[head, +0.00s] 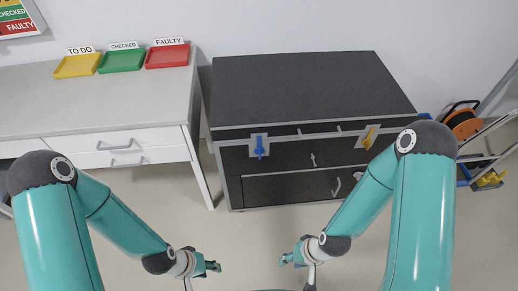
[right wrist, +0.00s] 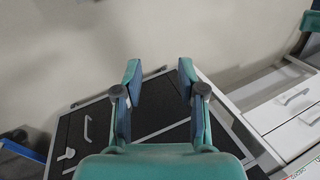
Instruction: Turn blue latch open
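The blue latch (head: 259,147) stands upright on a light plate at the front left of the dark chest (head: 310,85). An orange-yellow latch (head: 369,138) sits tilted at the front right. The chest lid is closed. My left gripper (head: 214,267) is low in front of the chest, below and left of the blue latch and apart from it; its finger gap is unclear. My right gripper (head: 287,260) is also low in front, clear of the chest. In the right wrist view, its fingers (right wrist: 159,78) are spread and empty, and the blue latch cannot be made out.
A white desk (head: 90,110) with drawers stands left of the chest, bearing yellow, green and red trays (head: 168,56). An orange cable reel (head: 462,122) and a cart are at the right. The floor before the chest is clear.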

